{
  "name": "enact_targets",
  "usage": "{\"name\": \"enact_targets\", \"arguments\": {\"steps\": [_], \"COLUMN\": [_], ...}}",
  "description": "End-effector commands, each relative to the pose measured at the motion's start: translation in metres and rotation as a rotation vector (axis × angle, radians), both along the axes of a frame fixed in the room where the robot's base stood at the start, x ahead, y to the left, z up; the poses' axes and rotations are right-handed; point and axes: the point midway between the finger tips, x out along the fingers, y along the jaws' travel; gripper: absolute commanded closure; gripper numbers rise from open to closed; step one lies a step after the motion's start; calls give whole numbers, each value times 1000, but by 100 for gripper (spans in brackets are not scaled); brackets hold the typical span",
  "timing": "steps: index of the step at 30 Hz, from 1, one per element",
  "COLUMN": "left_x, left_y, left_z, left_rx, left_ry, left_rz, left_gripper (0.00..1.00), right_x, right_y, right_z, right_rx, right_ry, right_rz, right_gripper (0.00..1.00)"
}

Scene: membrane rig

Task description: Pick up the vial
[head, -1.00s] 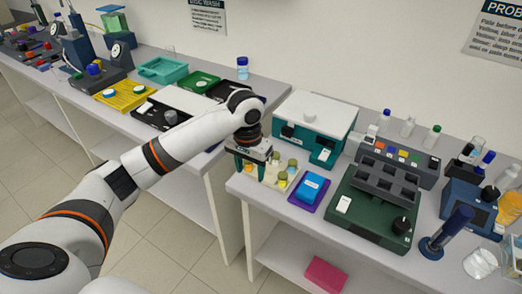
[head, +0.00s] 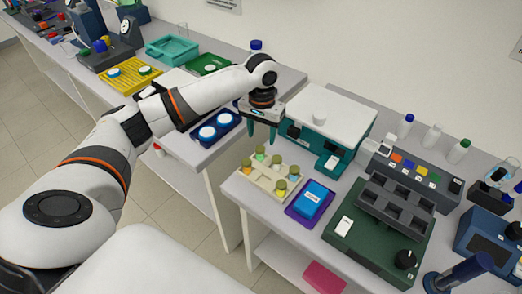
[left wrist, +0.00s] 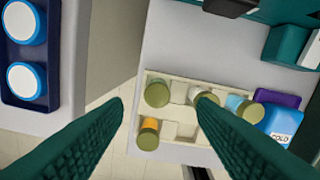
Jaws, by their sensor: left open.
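A cream rack (head: 259,184) on the right-hand bench holds several small vials with olive caps. One vial (head: 279,188) stands at its front edge. The left wrist view shows a vial with an orange band (left wrist: 149,135), a vial with an olive cap (left wrist: 157,94) and a vial with a blue body (left wrist: 250,111). My left gripper (head: 262,134) is open and empty, above and behind the rack in the head view. In the left wrist view its right finger partly covers a vial in the rack. Which vial is meant cannot be told. My right gripper is not in view.
A blue box (head: 314,199) on a purple tray stands right of the rack. A teal-and-white machine (head: 327,122) stands behind it, and a dark green device (head: 365,235) is further right. A gap separates this bench from the left bench, where a blue holder (head: 217,131) carries white-topped round items.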

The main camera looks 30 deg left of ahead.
Motion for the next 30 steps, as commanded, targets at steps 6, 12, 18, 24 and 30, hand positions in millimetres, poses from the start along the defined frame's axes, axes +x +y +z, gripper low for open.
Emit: {"name": "enact_targets", "arguments": {"steps": [6,12,18,24,30], "left_x": [0,-4,-4,-4,-3], "left_y": [0,4,4,4,4], "left_z": [-17,-43,-65,-67,-67], "left_rx": [-1,2,0,0,0], "left_ry": [1,4,0,-1,-1], "left_rz": [0,0,-1,-1,-2], "left_gripper": [48,48,48,48,74], "right_x": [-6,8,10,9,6], "right_y": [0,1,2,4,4], "right_z": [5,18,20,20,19], "right_rx": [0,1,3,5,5], "right_ry": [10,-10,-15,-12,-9], "right_rz": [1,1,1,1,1], "right_gripper": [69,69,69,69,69]}}
